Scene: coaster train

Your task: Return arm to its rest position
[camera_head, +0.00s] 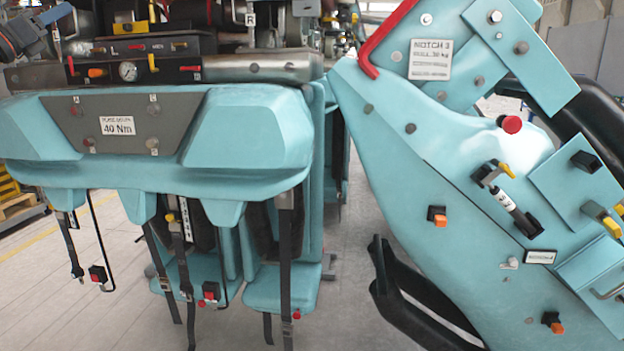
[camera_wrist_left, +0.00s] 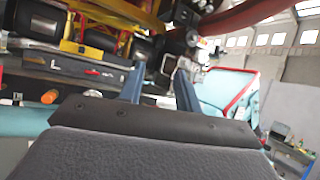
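My left gripper (camera_head: 32,30) is at the upper left edge of the head view, partly cut off, above and left of the control panel. In the left wrist view its two blue fingers (camera_wrist_left: 161,76) stand apart with a clear gap and nothing held between them. The dark grey gripper body fills the lower part of that view. My right gripper is not in either view.
A teal coaster car with a gauge panel (camera_head: 128,71) and lap bars stands at left. A large tilted teal body (camera_head: 440,150) with levers and a red handle (camera_head: 385,38) fills the right. Belts and cables hang below the car. Grey floor (camera_head: 110,300) shows at lower left.

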